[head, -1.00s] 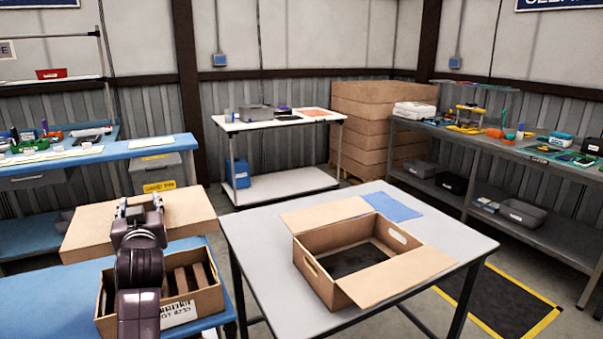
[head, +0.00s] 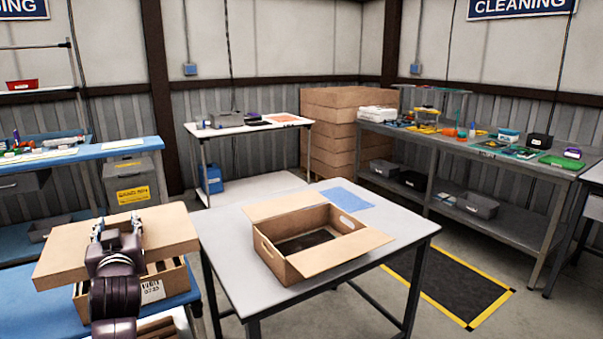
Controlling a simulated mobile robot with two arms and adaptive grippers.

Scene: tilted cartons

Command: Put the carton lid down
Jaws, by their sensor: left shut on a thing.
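The carton lid (head: 60,247) is a flat brown cardboard piece at the left of the head view. My left gripper (head: 116,228) is shut on the lid near its middle and holds it above a carton (head: 178,283) with a printed label. The lid hides most of that carton's inside, and my arm covers part of its front. The carton stands on a blue-topped bench (head: 30,290). I cannot tell whether the lid touches the carton. My right gripper is not in view.
An open carton (head: 268,252) with flaps spread stands on a white table (head: 225,235) beside a blue sheet (head: 350,192). Stacked brown cartons (head: 330,130) stand at the back wall. A grey bench (head: 455,143) with several items runs along the right.

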